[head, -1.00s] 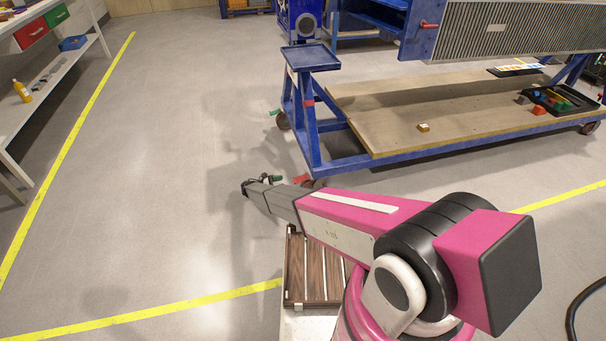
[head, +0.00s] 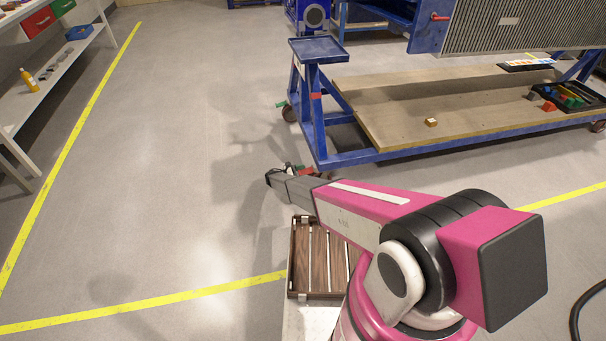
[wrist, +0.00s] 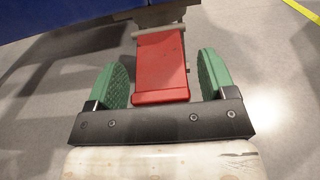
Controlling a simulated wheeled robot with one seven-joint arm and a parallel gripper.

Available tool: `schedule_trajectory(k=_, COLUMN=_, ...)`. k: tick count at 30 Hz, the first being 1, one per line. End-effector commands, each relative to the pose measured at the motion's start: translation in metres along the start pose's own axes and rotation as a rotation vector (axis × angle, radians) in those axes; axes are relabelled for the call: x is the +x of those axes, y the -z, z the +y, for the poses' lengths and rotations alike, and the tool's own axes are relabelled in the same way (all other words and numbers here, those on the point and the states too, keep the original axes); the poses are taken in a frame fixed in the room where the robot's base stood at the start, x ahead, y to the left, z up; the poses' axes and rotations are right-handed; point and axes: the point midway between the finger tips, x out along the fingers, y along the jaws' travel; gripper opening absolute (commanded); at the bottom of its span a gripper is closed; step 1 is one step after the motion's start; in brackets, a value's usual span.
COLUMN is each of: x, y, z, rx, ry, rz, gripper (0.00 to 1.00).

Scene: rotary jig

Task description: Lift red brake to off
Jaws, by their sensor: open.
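The red brake (wrist: 162,68) is a flat red pedal on a grey bracket at the foot of the blue frame. In the wrist view it lies between the two green finger pads of my gripper (wrist: 165,80), with a gap on each side. My gripper is open and holds nothing. In the head view only a bit of the red brake (head: 306,171) shows beside the end of my arm, near the caster. My gripper (head: 289,167) is mostly hidden there behind my arm.
The blue wheeled jig frame (head: 318,120) carries a wooden shelf (head: 440,110) with a small block (head: 431,122) and a black tray (head: 590,106) of coloured pieces. A small blue tray (head: 318,48) stands on its corner post. The floor to the left is clear up to a white shelf unit (head: 60,75).

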Motion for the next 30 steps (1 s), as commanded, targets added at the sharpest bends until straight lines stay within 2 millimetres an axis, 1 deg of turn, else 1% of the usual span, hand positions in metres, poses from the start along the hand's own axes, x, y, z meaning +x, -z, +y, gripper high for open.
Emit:
schedule_trajectory(k=8, x=0.001, y=0.0, z=0.0, rx=0.0, ry=0.0, rz=0.0, gripper=0.77)
schedule_trajectory(k=9, x=0.001, y=0.0, z=0.0, rx=0.0, ry=0.0, rz=0.0, gripper=0.64)
schedule_trajectory(k=11, x=0.001, y=0.0, z=0.0, rx=0.0, ry=0.0, rz=0.0, gripper=0.44)
schedule_trajectory(k=12, x=0.001, y=0.0, z=0.0, rx=0.0, ry=0.0, rz=0.0, gripper=0.31)
schedule_trajectory(k=14, x=0.001, y=0.0, z=0.0, rx=0.0, ry=0.0, rz=0.0, gripper=0.12)
schedule_trajectory(k=15, x=0.001, y=0.0, z=0.0, rx=0.0, ry=0.0, rz=0.0, gripper=0.08)
schedule_trajectory(k=23, x=0.0, y=-0.004, z=-0.001, rx=0.001, ry=0.0, rz=0.038, gripper=0.08)
schedule_trajectory(k=30, x=0.0, y=-0.013, z=-0.002, rx=0.001, ry=0.0, rz=0.175, gripper=0.08)
